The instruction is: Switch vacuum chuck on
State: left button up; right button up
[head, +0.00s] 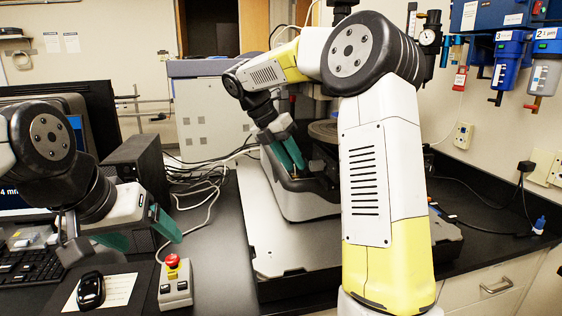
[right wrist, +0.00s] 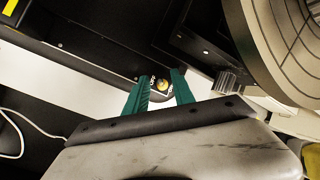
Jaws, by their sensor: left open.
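The stylus profiler's round chuck stage (head: 325,130) sits on the instrument base, partly behind my right arm. In the right wrist view the grooved disc (right wrist: 290,40) fills the upper right. A small brass-coloured switch or knob (right wrist: 162,85) with a pale label beside it sits on the black base front. My right gripper (right wrist: 162,75) is open, its two green fingers on either side of that knob as seen; contact cannot be told. The right gripper also shows over the base in the head view (head: 290,158). My left gripper (head: 142,236) is open and empty above the bench at left.
A red emergency-stop box (head: 175,283) and a black mouse (head: 91,291) on a pad lie near the left gripper. Cables (head: 205,185) run behind. A knurled knob (right wrist: 228,82) is right of the right fingers.

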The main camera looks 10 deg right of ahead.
grip_shut()
jog(key=shift+s+t, duration=0.1)
jog(key=shift+t, duration=0.2)
jog(key=s+m+t, duration=0.1)
jog(key=t, duration=0.2)
jog(key=shift+s+r, duration=0.1)
jog(key=shift+s, duration=0.1)
jog(key=t, duration=0.1)
jog(key=s+m+t, duration=0.1)
jog(key=t, duration=0.3)
jog(key=shift+s+f+m, duration=0.3)
jog(key=shift+s+f, duration=0.05)
jog(key=shift+s, duration=0.05)
dwell(0.4)
grip_release()
